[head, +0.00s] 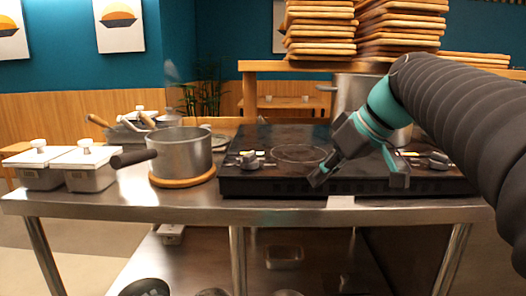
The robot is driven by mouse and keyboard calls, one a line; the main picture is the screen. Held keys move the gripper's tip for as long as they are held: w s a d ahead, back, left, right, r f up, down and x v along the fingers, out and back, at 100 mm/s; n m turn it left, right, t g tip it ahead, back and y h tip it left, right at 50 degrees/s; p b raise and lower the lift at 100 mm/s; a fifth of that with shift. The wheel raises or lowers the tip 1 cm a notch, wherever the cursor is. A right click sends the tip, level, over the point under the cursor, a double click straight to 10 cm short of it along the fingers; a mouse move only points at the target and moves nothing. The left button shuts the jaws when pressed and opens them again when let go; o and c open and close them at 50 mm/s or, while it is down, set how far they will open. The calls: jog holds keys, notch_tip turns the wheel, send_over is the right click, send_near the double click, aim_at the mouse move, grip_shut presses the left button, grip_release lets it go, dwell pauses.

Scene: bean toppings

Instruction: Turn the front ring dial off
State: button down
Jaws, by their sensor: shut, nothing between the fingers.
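A black cooktop (270,181) lies on the steel counter. One grey dial (250,161) sits at its front left, with pale marks around it and a handle across it. A second grey dial (438,162) sits at the front right, partly beside my arm. I cannot tell from this view which dial serves the front ring. A round ring mark (300,154) shows between them. My gripper (321,174) is shut and empty, angled down and left over the cooktop, right of the left dial and apart from it. My wrist and gripper hide the cooktop's middle right.
A large pot (352,92) stands behind my gripper. A saucepan (183,156) stands on a wooden trivet (182,182) left of the cooktop, its handle pointing left. Two lidded containers (90,172) stand farther left. Stacked wooden boards (320,30) fill the shelf above.

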jog(key=w+r+n+y, duration=0.3)
jog(key=w+r+n, duration=0.25)
jog(key=r, duration=0.25)
send_near(267, 168)
jog(key=x, duration=0.3)
jog(key=shift+a+b, duration=0.3)
jog(key=shift+a, duration=0.25)
jog(key=a, duration=0.1)
jog(key=w+a, duration=0.1)
jog(key=a, duration=0.1)
jog(key=shift+w+f+p, duration=0.2)
jog(key=shift+w+p, duration=0.05)
jog(key=shift+p, duration=0.05)
jog(key=shift+w+a, duration=0.3)
jog(key=shift+a, duration=0.25)
jog(key=shift+w+d, duration=0.1)
jog(key=shift+w, duration=0.1)
